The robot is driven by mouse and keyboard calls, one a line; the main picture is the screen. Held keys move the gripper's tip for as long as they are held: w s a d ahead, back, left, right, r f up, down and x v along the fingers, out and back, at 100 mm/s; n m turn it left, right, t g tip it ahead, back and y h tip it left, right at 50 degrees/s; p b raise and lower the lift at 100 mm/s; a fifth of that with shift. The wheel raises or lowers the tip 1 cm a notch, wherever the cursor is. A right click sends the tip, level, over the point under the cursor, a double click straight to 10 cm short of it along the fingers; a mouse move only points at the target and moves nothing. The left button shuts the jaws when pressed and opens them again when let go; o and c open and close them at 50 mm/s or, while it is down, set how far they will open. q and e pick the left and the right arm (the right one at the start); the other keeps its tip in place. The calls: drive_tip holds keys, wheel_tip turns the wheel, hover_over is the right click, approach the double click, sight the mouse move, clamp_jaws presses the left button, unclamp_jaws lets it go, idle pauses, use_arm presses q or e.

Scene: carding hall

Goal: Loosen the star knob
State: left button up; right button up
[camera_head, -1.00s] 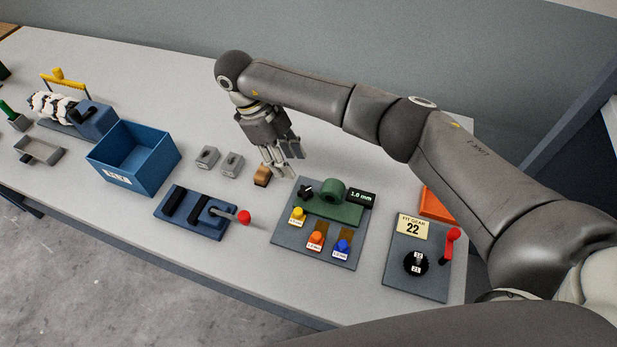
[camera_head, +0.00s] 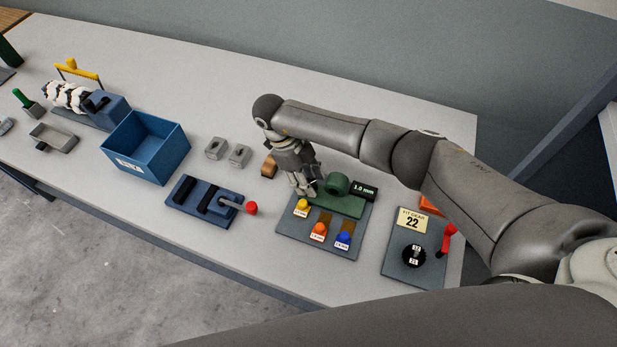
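A grey plate (camera_head: 290,232) carries a green block with a round green drum (camera_head: 337,184) and a black display reading 1.0 mm (camera_head: 366,190). A small black knob showed at the left end of this block earlier; it looks like the star knob and is now hidden behind my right gripper (camera_head: 306,190). My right gripper points down at that spot, its fingers close together. Whether they touch or grasp the knob cannot be told. My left gripper is not in view.
Yellow (camera_head: 302,205), orange (camera_head: 319,230) and blue (camera_head: 344,239) pieces stand on the plate's front. A brown block (camera_head: 269,167) is left of my gripper. A red-ended lever (camera_head: 251,208) and a FIT GEAR 22 panel (camera_head: 399,258) flank the plate.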

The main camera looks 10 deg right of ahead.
drive_tip(key=c, duration=0.6)
drive_tip(key=n+t+b, duration=0.1)
drive_tip(key=n+b, duration=0.2)
drive_tip(key=b, duration=0.1)
drive_tip(key=shift+f+n+h, duration=0.15)
drive_tip(key=shift+n+h, duration=0.25)
drive_tip(key=n+t+b, duration=0.1)
drive_tip(key=n+b, duration=0.1)
drive_tip(key=shift+s+n, duration=0.1)
drive_tip(key=shift+n, duration=0.2)
drive_tip(key=shift+n+t+b, duration=0.5)
drive_tip(key=shift+n+b, duration=0.1)
drive_tip(key=shift+b, duration=0.2)
drive_tip(key=shift+r, duration=0.25)
drive_tip(key=o, duration=0.8)
drive_tip(key=shift+c, duration=0.2)
